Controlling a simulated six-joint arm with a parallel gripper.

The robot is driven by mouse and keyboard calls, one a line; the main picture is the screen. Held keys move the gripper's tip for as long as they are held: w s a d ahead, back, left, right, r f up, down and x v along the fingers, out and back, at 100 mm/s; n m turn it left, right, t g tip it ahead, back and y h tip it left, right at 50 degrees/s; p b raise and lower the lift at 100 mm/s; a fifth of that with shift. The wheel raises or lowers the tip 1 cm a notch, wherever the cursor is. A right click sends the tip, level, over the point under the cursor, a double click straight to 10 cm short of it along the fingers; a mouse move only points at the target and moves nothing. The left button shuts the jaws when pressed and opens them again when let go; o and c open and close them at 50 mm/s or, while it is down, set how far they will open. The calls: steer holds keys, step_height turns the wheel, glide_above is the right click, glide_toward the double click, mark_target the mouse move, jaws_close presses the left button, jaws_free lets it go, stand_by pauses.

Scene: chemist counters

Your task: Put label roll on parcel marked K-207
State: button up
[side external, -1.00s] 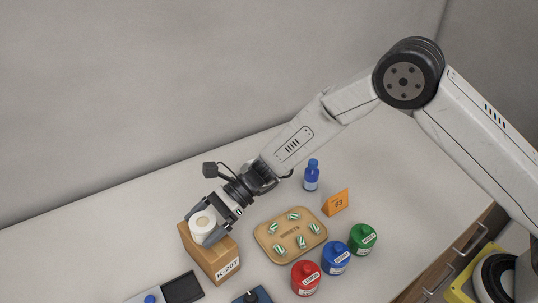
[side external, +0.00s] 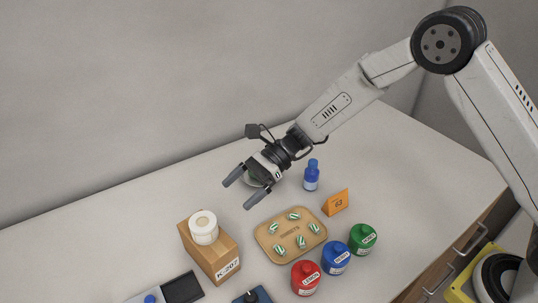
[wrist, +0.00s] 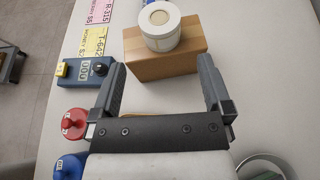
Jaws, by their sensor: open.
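The white label roll (side external: 204,227) stands on top of the brown parcel (side external: 213,257), near its back end. The parcel's front face reads K-207. The roll (wrist: 160,27) and parcel (wrist: 165,58) also show in the wrist view, beyond my fingers. My gripper (side external: 238,192) is open and empty, held above the counter to the right of and behind the parcel, apart from the roll. The open fingers show in the wrist view (wrist: 162,92) with nothing between them.
A tray (side external: 262,246) of striped sweets lies right of the parcel. Red (side external: 305,278), blue (side external: 336,257) and green (side external: 362,239) jars stand in front of it. A blue bottle (side external: 311,176) and orange card (side external: 336,202) stand behind. The counter left of the parcel is clear.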

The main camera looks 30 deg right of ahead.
steer(key=shift+d+r, duration=0.25)
steer(key=shift+d, duration=0.45)
steer(key=s+d+n+t+h, duration=0.2)
steer(key=s+d+n+h, duration=0.4)
steer(key=d, duration=0.6)
steer(key=s+d+n+t+h, duration=0.1)
steer(key=s+d+n+h, duration=0.6)
steer(key=s+d+n, duration=0.3)
steer(key=shift+s+d+f+n+t, duration=0.25)
steer(key=shift+s+d+n+t, duration=0.2)
steer(key=shift+d, duration=0.5)
